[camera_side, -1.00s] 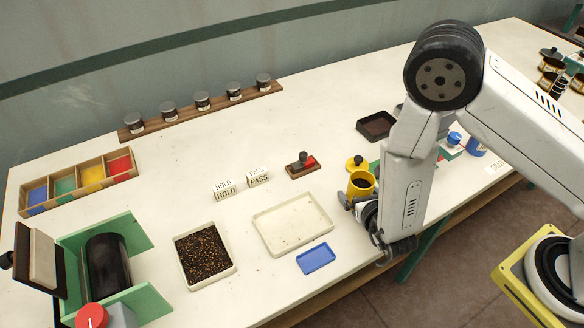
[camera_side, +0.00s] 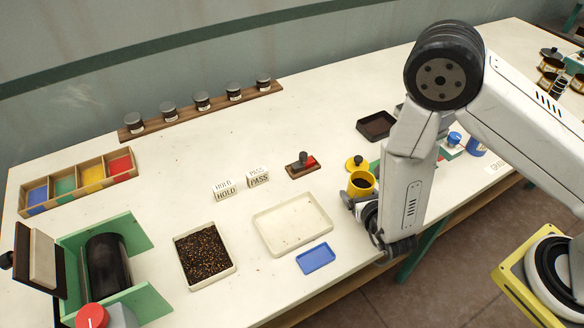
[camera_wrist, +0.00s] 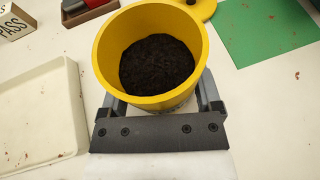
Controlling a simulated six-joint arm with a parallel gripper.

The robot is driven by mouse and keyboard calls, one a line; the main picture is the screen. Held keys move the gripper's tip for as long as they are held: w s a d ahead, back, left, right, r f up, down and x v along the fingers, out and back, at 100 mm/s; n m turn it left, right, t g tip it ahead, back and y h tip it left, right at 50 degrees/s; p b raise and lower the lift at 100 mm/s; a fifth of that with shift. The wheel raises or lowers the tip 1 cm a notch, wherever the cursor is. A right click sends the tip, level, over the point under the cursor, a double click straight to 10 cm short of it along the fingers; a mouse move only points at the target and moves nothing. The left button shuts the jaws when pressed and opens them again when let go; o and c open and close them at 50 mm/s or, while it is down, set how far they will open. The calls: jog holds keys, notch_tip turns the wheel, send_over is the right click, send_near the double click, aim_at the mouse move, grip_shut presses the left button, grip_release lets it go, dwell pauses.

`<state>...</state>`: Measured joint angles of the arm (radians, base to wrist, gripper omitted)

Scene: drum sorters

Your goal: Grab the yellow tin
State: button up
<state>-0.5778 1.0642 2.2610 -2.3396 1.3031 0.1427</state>
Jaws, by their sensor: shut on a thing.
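The yellow tin (camera_side: 361,183) stands open and upright near the front edge of the table, with dark granular contents seen inside. It also fills the upper middle of the wrist view (camera_wrist: 190,72). My gripper (camera_side: 352,199) is shut on the tin, with a finger on each side of it in the wrist view (camera_wrist: 158,103). I cannot tell whether the tin's base is touching the table. A yellow lid (camera_side: 357,163) with a dark knob lies just behind the tin.
A green mat (camera_wrist: 265,30) is to the right.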

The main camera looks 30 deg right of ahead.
jog(key=shift+r, duration=0.4)
notch_tip(320, 180, up, 9)
dwell(1.5)
jog(key=shift+r, duration=0.1)
dwell(0.4)
dwell(0.6)
